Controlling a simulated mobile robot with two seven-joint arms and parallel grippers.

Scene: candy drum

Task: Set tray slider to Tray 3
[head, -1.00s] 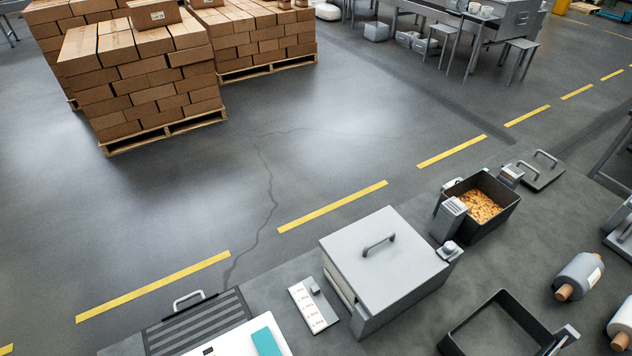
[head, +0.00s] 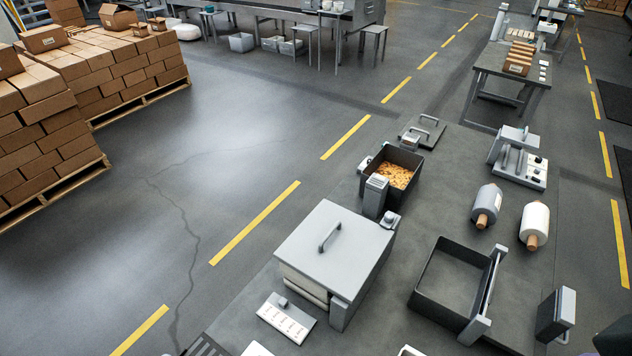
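The tray slider is a small white plate (head: 287,322) with a row of printed red labels, too small to read. Its grey knob (head: 283,302) sits along the plate's far edge, nearer the left end; I cannot tell which label it marks. The plate lies on the dark grey worktop, just in front of a large light grey box (head: 335,245) with a lid handle and pale layers showing at its open front side. Neither of my grippers is in view.
Behind the box stands a black bin of orange candy (head: 396,175). To the right are an open black tray frame (head: 447,285), two rolls (head: 487,204) and a sealer-like device (head: 519,170). A dark upright unit (head: 555,315) stands at lower right. Bare worktop lies between them.

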